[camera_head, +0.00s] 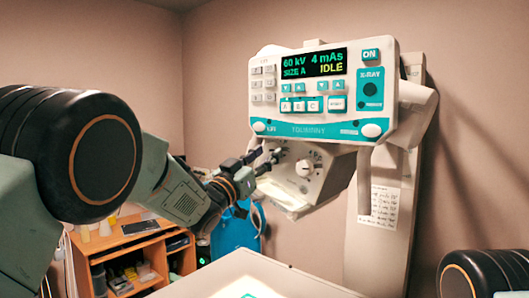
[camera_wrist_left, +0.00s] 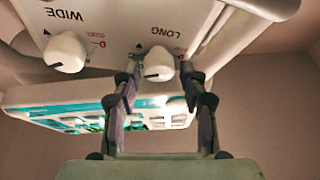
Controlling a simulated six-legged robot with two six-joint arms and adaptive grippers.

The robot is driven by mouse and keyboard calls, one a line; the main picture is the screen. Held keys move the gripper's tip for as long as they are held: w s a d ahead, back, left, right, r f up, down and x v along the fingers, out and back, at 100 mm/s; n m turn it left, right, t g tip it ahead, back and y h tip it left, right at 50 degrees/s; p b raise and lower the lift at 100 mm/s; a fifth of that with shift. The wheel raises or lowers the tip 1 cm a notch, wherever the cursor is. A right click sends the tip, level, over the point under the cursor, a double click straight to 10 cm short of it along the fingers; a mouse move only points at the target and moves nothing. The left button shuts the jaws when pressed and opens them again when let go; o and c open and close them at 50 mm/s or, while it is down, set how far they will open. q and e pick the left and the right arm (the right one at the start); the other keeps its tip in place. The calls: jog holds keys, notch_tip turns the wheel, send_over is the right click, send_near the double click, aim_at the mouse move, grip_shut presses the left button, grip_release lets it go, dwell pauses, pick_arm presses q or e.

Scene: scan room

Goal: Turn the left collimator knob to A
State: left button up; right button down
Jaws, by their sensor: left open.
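In the head view, the collimator box (camera_head: 320,180) hangs below the control panel. Its right-hand white knob (camera_head: 304,167) shows, and my left gripper (camera_head: 273,157) covers the left-hand knob's area. The upside-down left wrist view shows two white knobs, one by "LONG" (camera_wrist_left: 158,64) and one by "WIDE" (camera_wrist_left: 66,52). The LONG knob, the left one in the head view, lies between the spread fingers of my open left gripper (camera_wrist_left: 163,72). Contact cannot be told. A dark pointer line shows on each knob; the scale letters are too small to read. My right gripper is out of view.
The control panel (camera_head: 320,100) above reads 60 kV, 4 mAs, SIZE A, IDLE, and sits close to my left gripper. A pale table (camera_head: 250,270) is below. A wooden shelf unit (camera_head: 130,250) and a blue object (camera_head: 235,232) stand behind at left.

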pick_arm(q)
jog(key=shift+s+d+r, duration=0.15)
jog(key=shift+d+r, duration=0.05)
jog(key=shift+w+a+f, duration=0.15)
jog(key=shift+w+f, duration=0.05)
jog(key=shift+w, duration=0.1)
jog(key=c, duration=0.3)
jog(key=shift+s+r, duration=0.1)
jog(key=c, duration=0.6)
jog(key=n+y, duration=0.1)
jog(key=n, duration=0.1)
jog(key=n+t+y, duration=0.1)
jog(key=n, duration=0.3)
jog(key=shift+s+d+r+y, duration=0.1)
jog(key=shift+d+r+y, duration=0.1)
jog(key=shift+d+y, duration=0.15)
jog(key=shift+a+n+t+y+p, duration=0.1)
jog(key=shift+n+t+y+p, duration=0.2)
jog(key=shift+n+y, duration=0.6)
jog(key=shift+h, duration=0.25)
